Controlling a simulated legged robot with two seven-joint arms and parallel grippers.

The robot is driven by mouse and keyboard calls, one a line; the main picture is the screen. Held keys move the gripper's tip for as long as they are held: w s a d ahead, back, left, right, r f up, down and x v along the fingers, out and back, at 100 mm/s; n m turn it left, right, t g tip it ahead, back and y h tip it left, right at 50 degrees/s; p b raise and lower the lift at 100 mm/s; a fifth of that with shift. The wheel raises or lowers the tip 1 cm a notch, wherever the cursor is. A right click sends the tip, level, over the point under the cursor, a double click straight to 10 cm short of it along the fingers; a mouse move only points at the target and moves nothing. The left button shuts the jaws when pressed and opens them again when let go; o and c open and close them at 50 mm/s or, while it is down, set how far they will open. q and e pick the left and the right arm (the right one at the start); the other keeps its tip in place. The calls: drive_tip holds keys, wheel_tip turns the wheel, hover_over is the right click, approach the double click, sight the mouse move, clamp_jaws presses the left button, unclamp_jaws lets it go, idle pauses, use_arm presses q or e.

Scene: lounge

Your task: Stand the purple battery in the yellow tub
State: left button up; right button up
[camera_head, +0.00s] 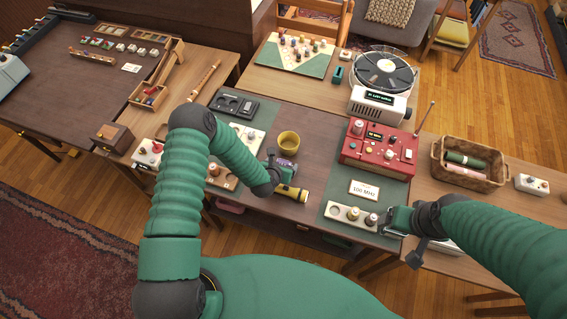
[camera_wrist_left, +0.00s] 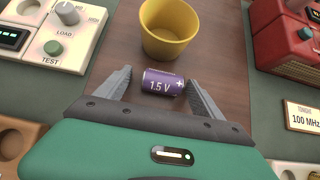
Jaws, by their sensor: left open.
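The purple battery (camera_wrist_left: 163,82), marked 1.5 V, lies on its side on the brown table, its plus end to the right in the left wrist view. My left gripper (camera_wrist_left: 159,79) is open, with one finger at each end of the battery and gaps visible. In the head view the battery (camera_head: 285,163) shows just beyond the left gripper (camera_head: 280,171), partly hidden. The yellow tub (camera_head: 288,143) stands upright just behind the battery; it also shows in the left wrist view (camera_wrist_left: 168,45). My right gripper (camera_head: 391,221) is at the right, near a cream holder; its jaws are unclear.
A yellow flashlight (camera_head: 293,192) lies close to my left gripper. A red radio (camera_head: 379,147) and a cream holder (camera_head: 352,214) are to the right. Bare table surrounds the tub.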

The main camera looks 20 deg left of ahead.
use_arm(q)
drive_tip(key=shift+d, duration=0.25)
clamp_jaws()
drive_tip(key=shift+w+a+r, duration=0.1)
drive_tip(key=shift+a+r, duration=0.05)
drive_tip(key=shift+r, duration=0.2)
drive_tip(key=s+a+r, duration=0.1)
drive_tip(key=s+r, duration=0.2)
drive_tip(key=r, duration=0.9)
drive_tip(key=s+a+r, duration=0.1)
drive_tip(key=s+r, duration=0.2)
drive_tip(key=r, duration=0.9)
drive_tip(key=shift+a+r, duration=0.15)
drive_tip(key=shift+a, duration=0.25)
